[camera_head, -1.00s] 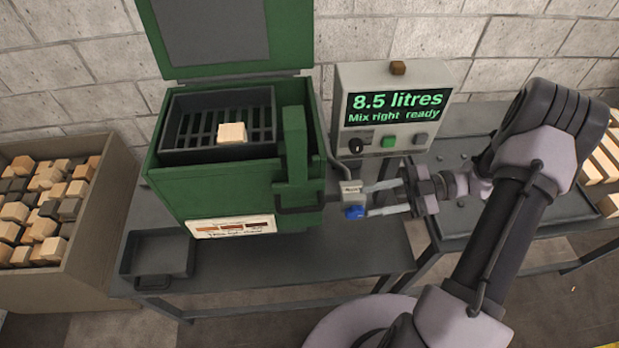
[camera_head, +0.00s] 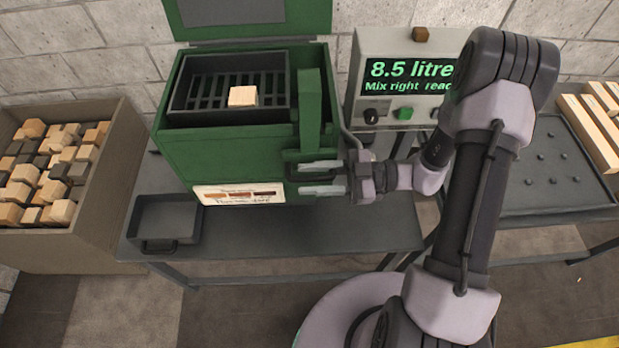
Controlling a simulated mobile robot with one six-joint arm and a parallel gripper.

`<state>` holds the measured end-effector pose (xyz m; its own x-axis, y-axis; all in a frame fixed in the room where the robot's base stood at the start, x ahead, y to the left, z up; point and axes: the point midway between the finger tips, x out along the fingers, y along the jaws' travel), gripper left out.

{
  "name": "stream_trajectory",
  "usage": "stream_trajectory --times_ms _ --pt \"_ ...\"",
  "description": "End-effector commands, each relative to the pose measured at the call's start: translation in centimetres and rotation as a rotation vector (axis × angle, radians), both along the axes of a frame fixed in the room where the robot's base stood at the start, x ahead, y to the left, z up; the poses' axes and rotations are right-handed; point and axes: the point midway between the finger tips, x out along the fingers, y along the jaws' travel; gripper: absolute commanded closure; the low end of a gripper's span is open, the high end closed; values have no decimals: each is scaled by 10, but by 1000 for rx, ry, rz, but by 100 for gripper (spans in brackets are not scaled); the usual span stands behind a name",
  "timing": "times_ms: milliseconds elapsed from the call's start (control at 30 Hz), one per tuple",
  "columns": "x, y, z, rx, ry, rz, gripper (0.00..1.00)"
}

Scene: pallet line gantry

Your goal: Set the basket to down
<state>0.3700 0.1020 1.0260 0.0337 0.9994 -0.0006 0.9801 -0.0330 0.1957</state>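The basket (camera_head: 278,92) is a dark slatted tray in the upper part of the green tank (camera_head: 215,158). It holds one pale wooden block (camera_head: 242,96). A green upright post (camera_head: 311,110) stands at the tank's right front, with a dark handle bar (camera_head: 295,158) low on the front face. My gripper (camera_head: 320,179) is at the tank's right front corner, pointing left, its two pale fingers apart. One finger is level with the handle bar and the other below it; I cannot tell whether they touch it. The blue knob is hidden behind my gripper.
The tank's green lid (camera_head: 310,15) stands open behind. A grey control box (camera_head: 372,60) reads 8.5 litres, partly covered by my arm. A small empty tray (camera_head: 165,215) sits at the bench's left. A crate of blocks (camera_head: 110,195) stands left; a studded tray (camera_head: 540,165) lies right.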

Motion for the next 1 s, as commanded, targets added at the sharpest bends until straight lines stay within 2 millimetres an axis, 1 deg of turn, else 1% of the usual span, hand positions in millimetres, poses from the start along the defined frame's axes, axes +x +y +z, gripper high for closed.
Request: stream_trajectory --times_ms 100,333,367,400,467,500,533,1000 --pt "0 6 0 0 1 0 64" --pt "0 6 0 0 1 -1 64" --pt "0 6 0 0 1 -1 68" --pt "0 6 0 0 1 -1 76" --pt "0 6 0 0 1 -1 87" --pt "0 6 0 0 1 -1 95" --pt "0 6 0 0 1 0 100" --pt "0 6 0 0 1 0 100"
